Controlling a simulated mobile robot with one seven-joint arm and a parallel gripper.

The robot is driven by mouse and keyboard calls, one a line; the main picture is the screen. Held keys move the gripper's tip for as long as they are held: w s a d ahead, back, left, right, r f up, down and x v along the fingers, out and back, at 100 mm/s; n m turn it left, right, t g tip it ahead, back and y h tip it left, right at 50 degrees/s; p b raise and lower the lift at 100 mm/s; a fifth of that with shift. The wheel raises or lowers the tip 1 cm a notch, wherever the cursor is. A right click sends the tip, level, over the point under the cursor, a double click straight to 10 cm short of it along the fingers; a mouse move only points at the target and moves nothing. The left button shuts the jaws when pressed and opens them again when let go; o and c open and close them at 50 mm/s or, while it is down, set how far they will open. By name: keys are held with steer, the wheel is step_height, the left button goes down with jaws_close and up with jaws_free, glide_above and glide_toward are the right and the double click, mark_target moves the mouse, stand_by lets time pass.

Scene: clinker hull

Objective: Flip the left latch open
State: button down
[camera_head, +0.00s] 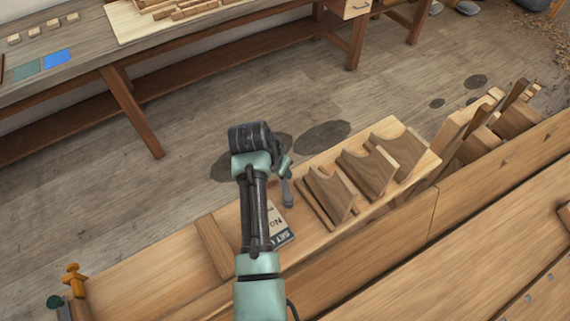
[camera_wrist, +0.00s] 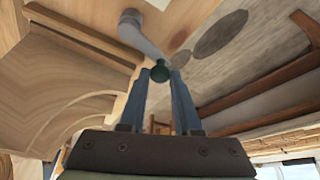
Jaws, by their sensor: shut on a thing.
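In the wrist view my gripper (camera_wrist: 161,82) is shut, its two blue-grey fingers around a dark green round knob (camera_wrist: 160,72). The knob sits at the end of a grey lever (camera_wrist: 142,34), which runs up to a rounded pivot at the wood's edge. I take this lever for the latch; the pictures do not show whether it is the left one. In the head view my arm reaches over the wooden bench, and my gripper (camera_head: 286,178) is beside the rack of curved wooden moulds. My arm hides the knob there.
Curved wooden moulds (camera_head: 367,171) stand close to the right of my gripper. A printed card (camera_head: 278,236) lies beside my arm. An orange peg-like fitting (camera_head: 74,279) and a teal knob (camera_head: 56,301) are at the lower left. Open floor (camera_head: 200,140) lies beyond the bench.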

steer(key=shift+s+a+r+n+t+y+p, duration=0.1)
steer(key=shift+a+n+t+y+p, duration=0.15)
steer(key=shift+n, duration=0.35)
steer(key=shift+s+a+f+n+y+p, duration=0.1)
steer(key=shift+a+n+y+p, duration=0.15)
steer(key=shift+n, duration=0.35)
steer(key=shift+s+a+r+n+t+y+p, duration=0.1)
steer(key=shift+a+n+t+p, duration=0.1)
steer(key=shift+n+p, duration=0.3)
steer(key=c, duration=0.6)
jaws_free()
steer(key=shift+s, duration=0.1)
steer(key=b+v, duration=0.2)
steer(key=v, duration=1.1)
steer(key=shift+b, duration=0.35)
